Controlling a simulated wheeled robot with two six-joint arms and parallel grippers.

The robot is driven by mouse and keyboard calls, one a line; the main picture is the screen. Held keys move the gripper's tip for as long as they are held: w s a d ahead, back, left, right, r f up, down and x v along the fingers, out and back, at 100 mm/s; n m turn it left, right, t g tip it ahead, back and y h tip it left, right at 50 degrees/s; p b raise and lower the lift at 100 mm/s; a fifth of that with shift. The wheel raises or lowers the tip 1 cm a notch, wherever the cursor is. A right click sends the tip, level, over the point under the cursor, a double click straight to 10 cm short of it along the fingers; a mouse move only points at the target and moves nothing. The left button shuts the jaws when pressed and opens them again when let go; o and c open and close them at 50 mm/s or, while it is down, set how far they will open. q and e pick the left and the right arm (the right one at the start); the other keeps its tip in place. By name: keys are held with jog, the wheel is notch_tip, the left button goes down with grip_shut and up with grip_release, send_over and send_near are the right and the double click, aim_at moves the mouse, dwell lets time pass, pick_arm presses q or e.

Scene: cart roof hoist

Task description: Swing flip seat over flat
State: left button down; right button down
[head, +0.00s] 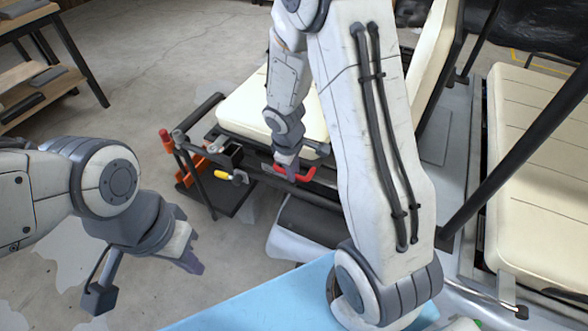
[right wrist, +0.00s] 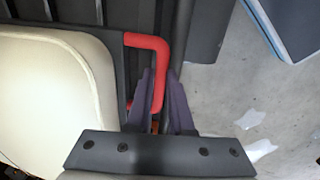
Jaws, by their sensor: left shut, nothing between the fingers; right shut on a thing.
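The flip seat (head: 245,108) is a cream cushion on a dark frame, lying roughly level with its cushion up; my right arm hides part of it. A red handle (head: 312,176) is on its near edge. My right gripper (head: 287,174) is shut on the red handle. In the right wrist view the handle (right wrist: 158,52) passes between the fingers (right wrist: 160,85), beside the cream cushion (right wrist: 60,95). My left gripper (head: 192,264) is shut and empty, apart from the seat at the lower left.
A yellow-tipped lever (head: 222,175) and a red-tipped post (head: 167,140) stand by the seat frame. A black roof post (head: 520,150) slants at the right, before another cream seat (head: 540,170). A light blue panel (head: 270,305) lies in front.

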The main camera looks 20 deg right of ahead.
jog(key=shift+r, duration=0.15)
jog(key=w+a+r+g+h+p, duration=0.2)
jog(key=w+r+p, duration=0.1)
jog(key=r+p, duration=0.6)
jog(key=w+a+r+g+h+p, duration=0.2)
jog(key=w+r+g+p, duration=0.1)
jog(key=r+p, duration=0.7)
jog(key=shift+a+n+h+p, duration=0.3)
jog(key=shift+p, duration=0.1)
jog(key=shift+w, duration=0.1)
jog(key=c, duration=0.8)
grip_release()
jog(key=shift+f, duration=0.1)
